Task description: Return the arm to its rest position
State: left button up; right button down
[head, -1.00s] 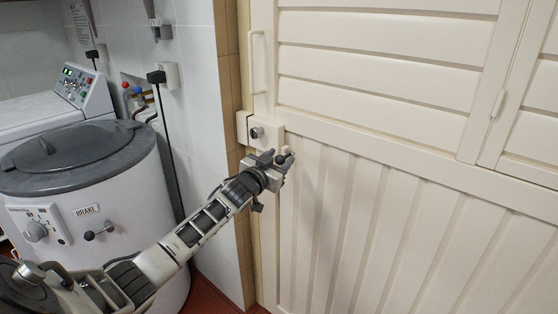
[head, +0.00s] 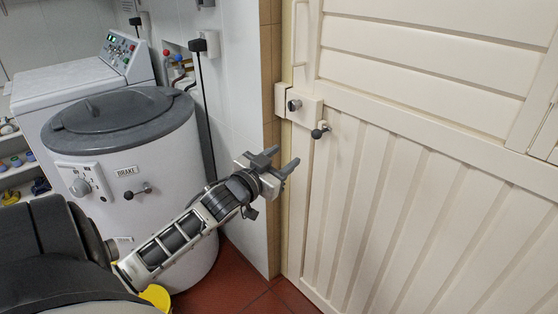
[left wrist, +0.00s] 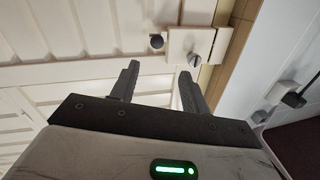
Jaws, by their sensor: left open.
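My left gripper (head: 276,166) is open and empty in front of the cream door (head: 400,180), low and to the left of the door's dark round knob (head: 320,129). A gap shows between it and the knob. In the left wrist view, the two fingers of my left gripper (left wrist: 158,84) stand apart with nothing between them. The knob (left wrist: 157,42) and the lock plate (left wrist: 200,45) lie beyond the fingertips. My left arm comes in from the lower left of the head view. My right gripper is out of view.
A white drum machine (head: 120,200) with a grey lid and a brake lever stands left of my arm. A white washer (head: 75,85) is behind it. A tiled wall (head: 240,80) borders the door. Red floor (head: 225,270) is clear below my gripper.

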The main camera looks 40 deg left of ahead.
pick_arm(q)
jog(key=shift+s, duration=0.4)
jog(key=s+d+f+g+h, duration=0.2)
jog(key=s+d+f+g, duration=0.35)
jog(key=d+f, duration=0.8)
jog(key=s+d+f+m+g+h, duration=0.1)
jog(key=s+d+f, duration=0.2)
jog(key=s+d, duration=0.3)
jog(key=s+d+f+g+h, duration=0.1)
jog(key=s+d+f+h, duration=0.1)
jog(key=s+d+f, duration=0.2)
jog(key=s+d, duration=0.2)
jog(key=d, duration=0.2)
jog(key=shift+s+d+m, duration=0.2)
jog(key=shift+d+m, duration=0.15)
jog(key=shift+m, duration=0.05)
